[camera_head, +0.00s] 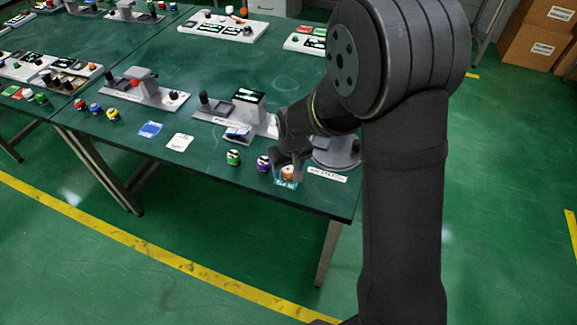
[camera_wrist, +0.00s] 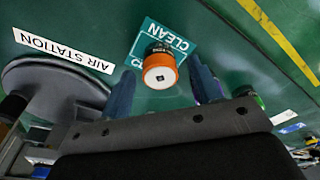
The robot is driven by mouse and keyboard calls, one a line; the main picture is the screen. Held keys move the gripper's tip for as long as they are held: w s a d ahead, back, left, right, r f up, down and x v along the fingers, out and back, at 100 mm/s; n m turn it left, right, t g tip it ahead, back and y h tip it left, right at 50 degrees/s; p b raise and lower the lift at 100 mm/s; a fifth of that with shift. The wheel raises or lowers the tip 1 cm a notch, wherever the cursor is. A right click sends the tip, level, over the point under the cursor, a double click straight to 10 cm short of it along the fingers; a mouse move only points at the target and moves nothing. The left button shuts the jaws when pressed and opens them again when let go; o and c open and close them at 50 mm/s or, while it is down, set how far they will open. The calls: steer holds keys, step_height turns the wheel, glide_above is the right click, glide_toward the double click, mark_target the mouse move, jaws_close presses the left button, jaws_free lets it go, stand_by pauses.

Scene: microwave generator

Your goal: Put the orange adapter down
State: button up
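The orange adapter (camera_head: 288,173) stands at the front edge of the green table. In the wrist view the orange adapter (camera_wrist: 160,72) is on the teal CLEAN label (camera_wrist: 178,40), with its orange end facing the camera. The CLEAN label also shows under it in the head view (camera_head: 286,184). My gripper (camera_head: 291,160) is low over this spot. In the wrist view my gripper (camera_wrist: 162,67) has its two blue fingers apart, one on each side of the adapter, with a visible gap on both sides.
A purple adapter (camera_head: 263,163) and a green adapter (camera_head: 233,157) stand to the left. A round grey base (camera_head: 337,152) is close on the right, beside the AIR STATION label (camera_wrist: 64,50). White and blue cards lie farther left. The table's front edge is near.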

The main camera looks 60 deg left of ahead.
mark_target(288, 168)
step_height(288, 168, up, 12)
steer(key=d, duration=0.1)
steer(key=shift+d, duration=0.4)
stand_by(0.3)
steer(key=shift+r, duration=0.1)
steer(key=f, duration=0.4)
steer(key=a+f, duration=0.1)
steer(key=f, duration=0.7)
steer(key=shift+a+f, duration=0.2)
steer(key=shift+a, duration=0.2)
step_height(288, 168, up, 2)
steer(key=shift+r, duration=0.65)
steer(key=shift+f, duration=0.1)
